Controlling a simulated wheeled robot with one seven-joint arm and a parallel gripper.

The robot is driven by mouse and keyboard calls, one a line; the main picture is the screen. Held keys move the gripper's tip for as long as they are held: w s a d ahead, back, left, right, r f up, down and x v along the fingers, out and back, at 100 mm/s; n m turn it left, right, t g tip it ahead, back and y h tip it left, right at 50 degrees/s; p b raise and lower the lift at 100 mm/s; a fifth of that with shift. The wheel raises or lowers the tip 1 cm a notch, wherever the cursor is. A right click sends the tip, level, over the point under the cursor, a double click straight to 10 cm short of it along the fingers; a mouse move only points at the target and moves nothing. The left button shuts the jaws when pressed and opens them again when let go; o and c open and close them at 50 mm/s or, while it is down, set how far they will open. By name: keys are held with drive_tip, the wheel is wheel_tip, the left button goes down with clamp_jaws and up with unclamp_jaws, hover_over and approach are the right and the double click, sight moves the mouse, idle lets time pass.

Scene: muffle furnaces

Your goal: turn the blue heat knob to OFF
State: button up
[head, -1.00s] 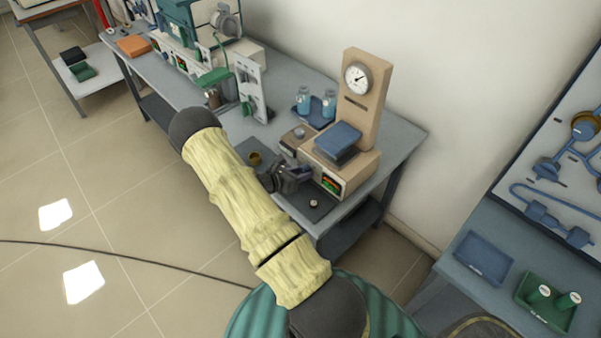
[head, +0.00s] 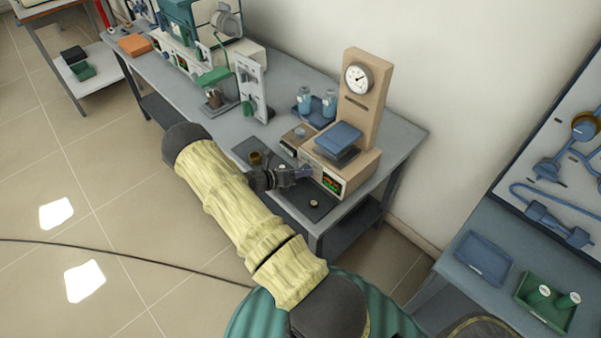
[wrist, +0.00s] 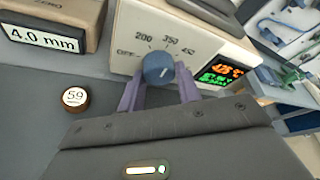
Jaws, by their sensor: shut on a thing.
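The blue heat knob (wrist: 158,68) is on the beige front panel (wrist: 205,45) of the furnace unit in the wrist view. Printed marks OFF, 200, 350 and 450 curve around it, with OFF at the left. A short pale line shows on its face, slanting up to the right; I cannot tell for sure which mark it points to. My gripper (wrist: 159,82) has its two purple fingers on either side of the knob, shut on it. In the head view my gripper (head: 300,172) reaches the front of the beige unit (head: 352,172), and the knob is hidden.
A red-and-green digital display (wrist: 222,72) sits right of the knob. A box reading 4.0 mm (wrist: 45,38) stands at the left. A small round piece marked 59 (wrist: 75,97) lies on the dark mat. Glass bottles (head: 316,103) stand behind.

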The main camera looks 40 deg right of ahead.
drive_tip(key=o, duration=1)
drive_tip(key=shift+a, duration=0.1)
drive_tip(key=b+v, duration=0.2)
drive_tip(key=v, duration=1.5)
drive_tip(key=shift+w, duration=0.15)
drive_tip(key=shift+a, duration=0.1)
